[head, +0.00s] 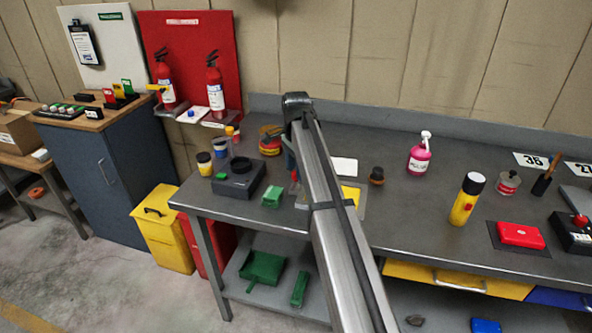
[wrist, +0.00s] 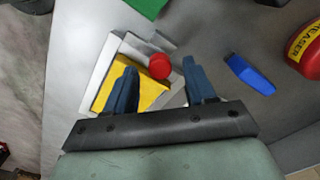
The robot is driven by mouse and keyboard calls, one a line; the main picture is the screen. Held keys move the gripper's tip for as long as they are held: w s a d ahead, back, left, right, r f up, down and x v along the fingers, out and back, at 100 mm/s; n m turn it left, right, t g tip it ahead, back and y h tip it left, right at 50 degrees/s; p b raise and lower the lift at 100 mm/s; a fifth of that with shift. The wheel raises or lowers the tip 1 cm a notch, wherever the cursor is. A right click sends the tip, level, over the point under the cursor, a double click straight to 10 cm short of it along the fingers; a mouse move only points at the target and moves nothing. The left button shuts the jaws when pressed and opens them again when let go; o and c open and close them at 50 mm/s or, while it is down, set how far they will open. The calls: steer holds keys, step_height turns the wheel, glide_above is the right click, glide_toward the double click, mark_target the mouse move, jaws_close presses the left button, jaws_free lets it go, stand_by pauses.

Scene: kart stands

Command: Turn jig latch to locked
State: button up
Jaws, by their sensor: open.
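The jig shows in the wrist view as a pale grey frame (wrist: 103,72) around a yellow plate (wrist: 150,92). A round red knob (wrist: 159,66), which looks like the latch handle, sits at the plate's upper right. My gripper (wrist: 160,72) is open, its two blue fingers on either side of the knob in the picture, with nothing between them held. I cannot tell its height above the knob or whether a finger touches. In the head view my arm covers much of the jig; part of its yellow plate (head: 350,194) shows right of the arm.
In the wrist view a blue object (wrist: 249,74) and a red bottle (wrist: 306,48) lie to the right. In the head view a dark box (head: 238,180) and green block (head: 272,196) stand left of the arm. A pink spray bottle (head: 420,155) stands right, with clear bench around it.

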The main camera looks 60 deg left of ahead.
steer(key=shift+f, duration=0.6)
steer(key=shift+c, duration=0.2)
jaws_close()
